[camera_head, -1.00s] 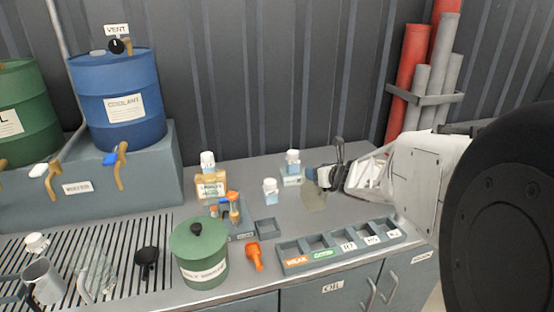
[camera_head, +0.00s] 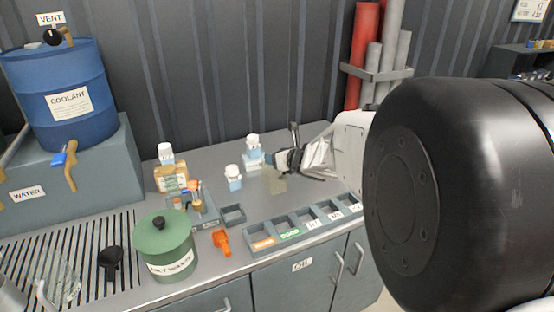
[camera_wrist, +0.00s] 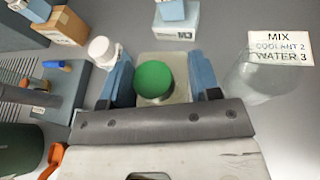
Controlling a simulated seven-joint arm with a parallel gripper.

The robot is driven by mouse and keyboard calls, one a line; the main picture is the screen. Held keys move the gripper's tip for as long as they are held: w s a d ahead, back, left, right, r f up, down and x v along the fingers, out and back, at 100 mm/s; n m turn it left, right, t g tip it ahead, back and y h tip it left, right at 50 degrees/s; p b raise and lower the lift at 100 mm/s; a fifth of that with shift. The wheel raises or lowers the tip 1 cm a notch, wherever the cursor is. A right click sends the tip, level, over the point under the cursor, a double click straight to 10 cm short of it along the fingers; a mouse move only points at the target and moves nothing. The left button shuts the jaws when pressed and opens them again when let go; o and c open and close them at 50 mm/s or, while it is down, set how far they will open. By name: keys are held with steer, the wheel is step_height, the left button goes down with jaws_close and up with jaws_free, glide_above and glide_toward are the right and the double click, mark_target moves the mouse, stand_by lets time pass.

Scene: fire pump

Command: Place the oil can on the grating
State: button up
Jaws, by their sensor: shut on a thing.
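My gripper (camera_head: 285,160) is over the back part of the bench. In the wrist view, its blue fingers stand on both sides of a pale container with a round green top (camera_wrist: 153,78), and it is shut on this container. It is probably the oil can, but no label on it shows. In the head view the held container is mostly hidden by the gripper, and I cannot tell whether it touches the bench. The slatted grating (camera_head: 62,232) is at the far left of the bench.
A green waste can (camera_head: 165,245), an orange tool (camera_head: 221,242) and a row of grey bins (camera_head: 300,225) lie between gripper and grating. White-capped bottles (camera_head: 233,178) stand close by. A clear vessel (camera_wrist: 262,80) is right of the gripper in the wrist view.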

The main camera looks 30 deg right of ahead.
steer(key=shift+f, duration=0.5)
steer(key=o, duration=1.5)
steer(key=shift+f, duration=0.1)
steer(key=v, duration=1.2)
steer(key=shift+a, duration=0.1)
